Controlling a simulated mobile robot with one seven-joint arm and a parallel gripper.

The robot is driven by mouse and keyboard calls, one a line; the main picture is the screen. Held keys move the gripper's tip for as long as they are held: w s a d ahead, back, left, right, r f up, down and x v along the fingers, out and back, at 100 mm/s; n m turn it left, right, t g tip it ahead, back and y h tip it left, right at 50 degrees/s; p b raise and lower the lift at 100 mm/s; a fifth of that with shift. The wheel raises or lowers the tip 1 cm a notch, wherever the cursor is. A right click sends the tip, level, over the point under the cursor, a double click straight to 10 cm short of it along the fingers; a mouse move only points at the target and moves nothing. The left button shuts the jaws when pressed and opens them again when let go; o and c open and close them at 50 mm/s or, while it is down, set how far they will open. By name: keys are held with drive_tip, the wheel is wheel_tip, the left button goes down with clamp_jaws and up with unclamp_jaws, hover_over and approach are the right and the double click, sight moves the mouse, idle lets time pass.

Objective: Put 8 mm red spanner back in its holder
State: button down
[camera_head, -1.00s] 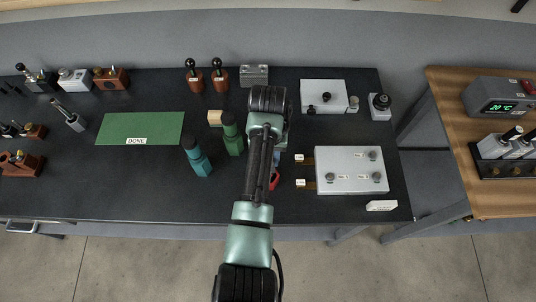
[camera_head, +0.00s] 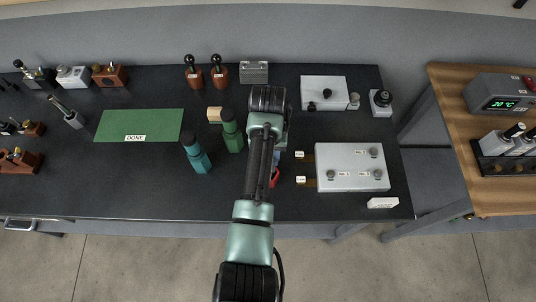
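A small red item (camera_head: 275,178) shows just right of my arm, on or just above the dark bench; most of it is hidden and I cannot tell for sure that it is the 8 mm red spanner. My arm reaches over the middle of the bench and hides my gripper's fingers, so I cannot see whether they are open or hold anything. A small bluish part shows beside the arm above the red item. I cannot make out which thing is the spanner's holder.
A teal bottle (camera_head: 196,154), a green bottle (camera_head: 231,132) and a wooden block (camera_head: 214,114) stand left of my arm. A light grey plate with knobs (camera_head: 349,166) lies to the right. A green DONE mat (camera_head: 140,124) is clear. A wooden side table (camera_head: 450,130) stands at right.

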drive_tip(key=shift+f+b, duration=0.55)
drive_tip(key=shift+f, duration=0.5)
drive_tip(key=shift+c, duration=2.4)
unclamp_jaws()
wheel_tip(320, 180, up, 12)
drive_tip(key=shift+f, duration=0.1)
drive_tip(key=shift+r+p, duration=0.65)
drive_tip(key=shift+p, duration=0.2)
